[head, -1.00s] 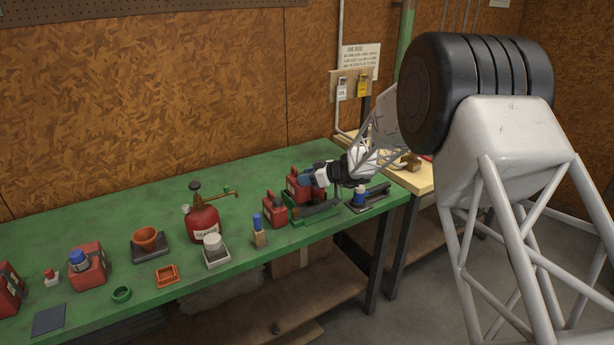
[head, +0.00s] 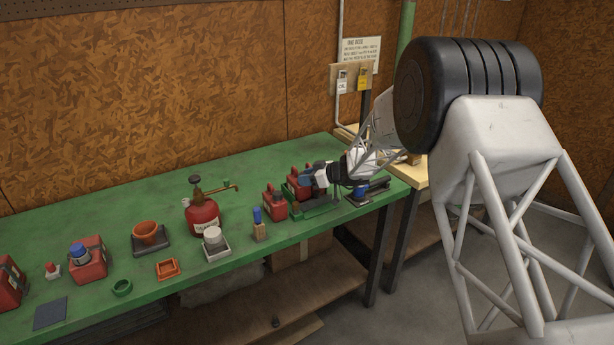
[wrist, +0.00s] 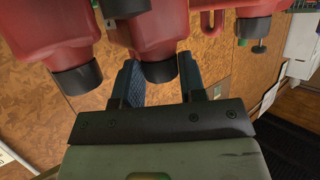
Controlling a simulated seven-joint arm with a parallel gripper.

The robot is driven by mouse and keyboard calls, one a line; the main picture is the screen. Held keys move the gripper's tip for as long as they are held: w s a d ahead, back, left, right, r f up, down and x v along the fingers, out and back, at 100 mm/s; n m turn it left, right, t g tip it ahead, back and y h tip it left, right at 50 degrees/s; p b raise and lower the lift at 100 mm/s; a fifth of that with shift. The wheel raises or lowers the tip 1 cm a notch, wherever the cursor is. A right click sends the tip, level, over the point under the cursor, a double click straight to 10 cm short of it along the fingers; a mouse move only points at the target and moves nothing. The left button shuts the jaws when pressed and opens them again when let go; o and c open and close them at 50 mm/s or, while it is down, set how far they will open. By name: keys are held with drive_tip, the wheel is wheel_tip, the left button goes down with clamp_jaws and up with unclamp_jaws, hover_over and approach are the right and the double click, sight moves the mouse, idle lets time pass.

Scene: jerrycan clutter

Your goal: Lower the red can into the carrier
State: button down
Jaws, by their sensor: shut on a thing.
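My gripper (head: 308,176) is over the far right part of the green workbench. In the wrist view its two blue-padded fingers (wrist: 160,82) stand on either side of the black cap and neck of a red can (wrist: 152,32). The gripper is shut on this can, which also shows in the head view (head: 297,186). The green carrier (head: 318,211) is at and below the held can, on the bench. My gripper partly covers both, so I cannot tell how far the can's base is inside the carrier.
A second red can (head: 275,206) stands close left of the carrier. A blue-topped item (head: 258,226) stands in front of it. A dark tray with a blue item (head: 362,193) lies to the right. A red oil can with a spout (head: 203,216) stands further left.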

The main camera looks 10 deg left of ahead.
drive_tip(key=shift+f, duration=0.65)
drive_tip(key=c, duration=0.6)
unclamp_jaws()
drive_tip(key=shift+r, duration=0.15)
drive_tip(key=shift+r, duration=3.75)
